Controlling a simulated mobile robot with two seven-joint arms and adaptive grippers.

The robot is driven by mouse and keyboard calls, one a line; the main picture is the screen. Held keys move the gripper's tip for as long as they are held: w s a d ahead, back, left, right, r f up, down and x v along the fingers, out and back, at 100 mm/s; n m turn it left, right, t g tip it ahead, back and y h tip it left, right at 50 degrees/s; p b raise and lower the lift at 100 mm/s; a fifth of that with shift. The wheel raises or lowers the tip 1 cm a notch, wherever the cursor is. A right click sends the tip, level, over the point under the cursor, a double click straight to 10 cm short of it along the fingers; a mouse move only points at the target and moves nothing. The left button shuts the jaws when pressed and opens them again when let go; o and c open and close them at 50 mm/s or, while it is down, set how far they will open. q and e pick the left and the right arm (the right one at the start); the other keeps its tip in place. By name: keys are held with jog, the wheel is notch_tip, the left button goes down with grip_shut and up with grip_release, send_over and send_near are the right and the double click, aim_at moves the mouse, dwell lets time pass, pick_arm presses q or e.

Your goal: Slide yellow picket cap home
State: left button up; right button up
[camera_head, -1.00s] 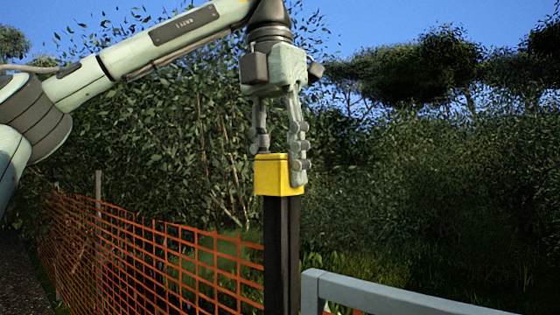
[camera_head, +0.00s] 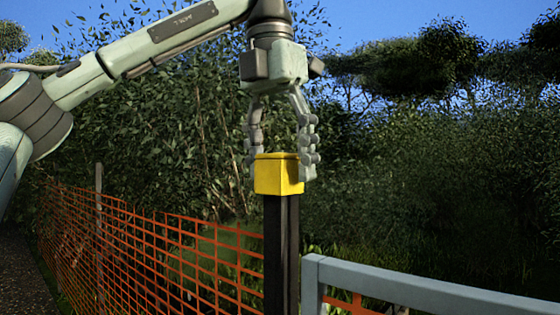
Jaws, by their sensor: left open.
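The yellow picket cap (camera_head: 279,175) sits on the top of a dark upright post (camera_head: 281,250) in the middle of the view. It looks level, and the post's upper end is hidden inside it. My left gripper (camera_head: 283,160) points straight down over the cap. Its fingers are spread, one at the left behind the cap's edge and one at the right side, and it holds nothing firmly. Whether a finger still touches the cap I cannot tell. My right gripper is not in view.
An orange mesh fence (camera_head: 160,250) runs from the left to the post, with a thin grey stake (camera_head: 98,220) in it. A grey rail (camera_head: 430,290) stands at the lower right. Dense bushes (camera_head: 400,190) fill the background. Air above the rail is free.

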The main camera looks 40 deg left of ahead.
pick_arm(q)
jog(key=shift+s+r, duration=0.15)
jog(key=shift+r, duration=1.1)
jog(key=shift+s+r, duration=0.2)
jog(key=shift+r, duration=1)
jog(key=shift+s+r, duration=0.15)
jog(key=shift+r, duration=1.1)
